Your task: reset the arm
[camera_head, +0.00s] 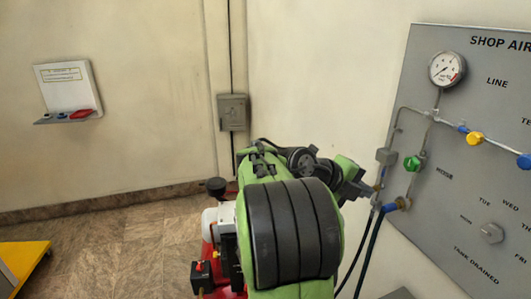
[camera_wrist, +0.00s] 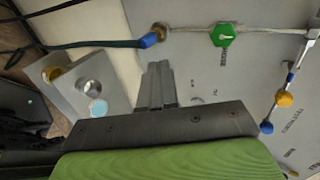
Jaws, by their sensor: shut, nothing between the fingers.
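My green arm fills the lower middle of the head view, bent toward the panel on the right. My gripper (camera_wrist: 160,70) is shut and empty; its two dark fingers lie together in the wrist view. In the head view it is partly hidden by my arm, close to the grey panel's (camera_head: 440,120) left edge. In the wrist view the fingers point toward the hose's blue end (camera_wrist: 150,40) and the green valve handle (camera_wrist: 222,35). I cannot tell whether the fingers touch anything.
The panel carries a pressure gauge (camera_head: 447,69), pipes, a yellow handle (camera_head: 474,138) and a round knob (camera_head: 492,233). Dark hoses hang by its left edge. A red machine (camera_head: 208,255) stands beside my arm. A yellow platform (camera_head: 22,265) is at lower left; floor between is clear.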

